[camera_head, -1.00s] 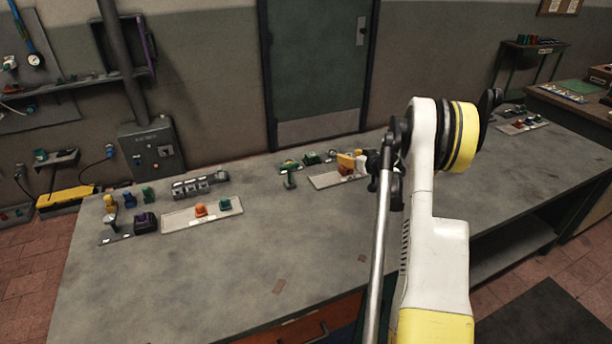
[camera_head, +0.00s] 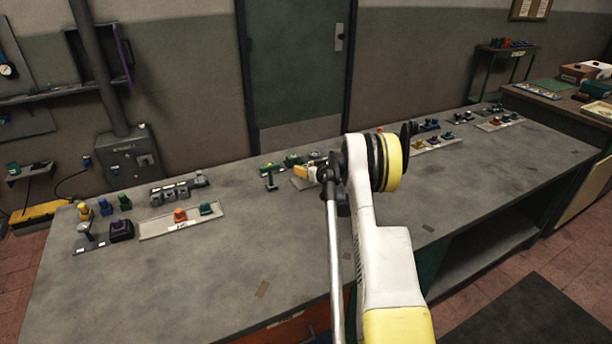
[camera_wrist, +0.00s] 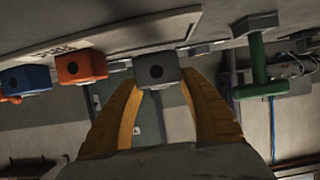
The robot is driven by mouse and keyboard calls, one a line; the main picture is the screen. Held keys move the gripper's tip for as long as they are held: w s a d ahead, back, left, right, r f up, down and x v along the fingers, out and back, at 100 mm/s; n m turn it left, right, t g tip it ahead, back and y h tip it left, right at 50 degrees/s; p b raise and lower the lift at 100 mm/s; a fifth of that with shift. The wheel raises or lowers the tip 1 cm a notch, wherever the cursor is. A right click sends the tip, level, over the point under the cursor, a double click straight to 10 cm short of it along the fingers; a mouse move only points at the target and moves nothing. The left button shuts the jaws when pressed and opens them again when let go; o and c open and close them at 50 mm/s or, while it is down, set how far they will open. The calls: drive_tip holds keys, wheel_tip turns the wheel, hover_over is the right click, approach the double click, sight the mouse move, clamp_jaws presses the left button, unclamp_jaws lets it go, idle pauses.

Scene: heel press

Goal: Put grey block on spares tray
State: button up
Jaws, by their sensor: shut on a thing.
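The grey block (camera_wrist: 156,70) sits between the yellow fingers of my gripper (camera_wrist: 160,84) in the wrist view; the fingers are shut on it. In that view, which looks upside down, a pale labelled tray (camera_wrist: 120,42) runs behind the block. An orange block (camera_wrist: 80,67) and a blue block (camera_wrist: 26,80) are in line to the left of the grey one. I cannot read the label surely or tell whether the grey block touches the tray.
A green-handled tool (camera_wrist: 257,72) stands close right of the gripper in the wrist view. Another pale tray (camera_head: 152,228) with orange and green blocks lies at the left. More trayed blocks (camera_head: 436,144) stand at the back right.

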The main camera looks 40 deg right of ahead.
drive_tip(key=shift+f, duration=1.05)
drive_tip(key=shift+f+b, duration=0.1)
drive_tip(key=shift+b, duration=0.2)
drive_tip(key=shift+f, duration=0.2)
drive_tip(key=o, duration=1.3)
drive_tip(key=shift+r, duration=0.1)
drive_tip(key=shift+r, duration=0.1)
